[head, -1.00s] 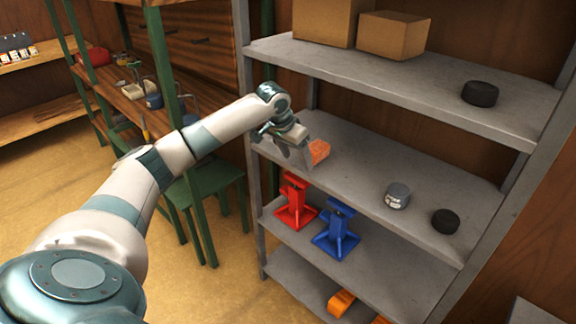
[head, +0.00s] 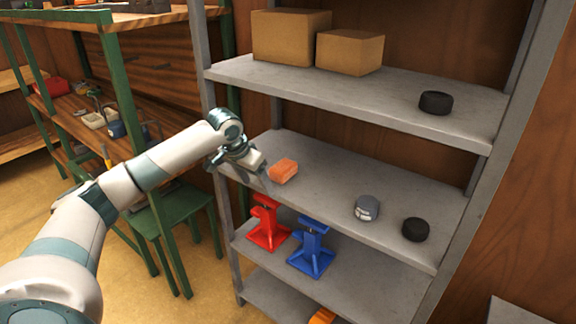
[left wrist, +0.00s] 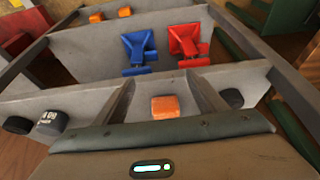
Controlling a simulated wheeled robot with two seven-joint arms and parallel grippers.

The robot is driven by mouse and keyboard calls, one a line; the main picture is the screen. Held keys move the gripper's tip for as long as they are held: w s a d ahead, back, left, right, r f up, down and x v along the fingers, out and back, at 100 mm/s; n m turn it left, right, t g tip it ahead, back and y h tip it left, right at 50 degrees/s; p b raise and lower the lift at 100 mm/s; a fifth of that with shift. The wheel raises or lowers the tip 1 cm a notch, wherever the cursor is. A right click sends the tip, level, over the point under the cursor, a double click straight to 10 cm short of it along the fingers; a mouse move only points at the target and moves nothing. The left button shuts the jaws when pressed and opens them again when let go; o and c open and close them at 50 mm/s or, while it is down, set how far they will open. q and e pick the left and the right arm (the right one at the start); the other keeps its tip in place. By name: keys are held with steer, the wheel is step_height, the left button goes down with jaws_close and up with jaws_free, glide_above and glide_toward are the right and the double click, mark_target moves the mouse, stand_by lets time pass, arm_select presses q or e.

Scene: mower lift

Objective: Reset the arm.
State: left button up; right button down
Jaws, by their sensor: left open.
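My left arm comes in from the left in the head view. Its gripper (head: 262,176) is at the left end of the grey middle shelf (head: 330,165), beside an orange block (head: 284,171). In the left wrist view the gripper (left wrist: 165,90) is open, and the orange block (left wrist: 165,106) shows between its fingers. The block appears to rest on the shelf; I cannot tell whether a finger touches it. My right gripper is not in view.
A grey round tin (head: 367,208) and a black puck (head: 416,229) sit right on the middle shelf. A red jack stand (head: 268,228) and a blue one (head: 312,250) stand below. Cardboard boxes (head: 291,38) are above. A green stool (head: 172,222) stands left of the shelving.

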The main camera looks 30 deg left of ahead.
arm_select(q)
steer(key=s+d+f+m, duration=0.3)
steer(key=s+d+f, duration=0.2)
steer(key=d+f, duration=0.75)
steer(key=s+d+f+h, duration=0.2)
steer(key=s+d+f, duration=0.8)
steer(key=s+d, duration=0.4)
steer(key=s+f+n+g+y, duration=0.1)
steer(key=s+n+y, duration=0.1)
steer(key=s, duration=2)
steer(key=s+f+x, duration=0.1)
steer(key=s+x, duration=0.1)
steer(key=x, duration=1)
steer(key=s+d+f+x, duration=0.1)
steer(key=s+x, duration=0.2)
steer(key=x, duration=0.8)
steer(key=s+a+f, duration=0.1)
steer(key=s+f, duration=0.6)
steer(key=f, duration=0.3)
steer(key=s+f, duration=0.6)
steer(key=f, duration=0.4)
steer(key=shift+s+a+m+g, duration=0.3)
steer(key=shift+s+a, duration=0.1)
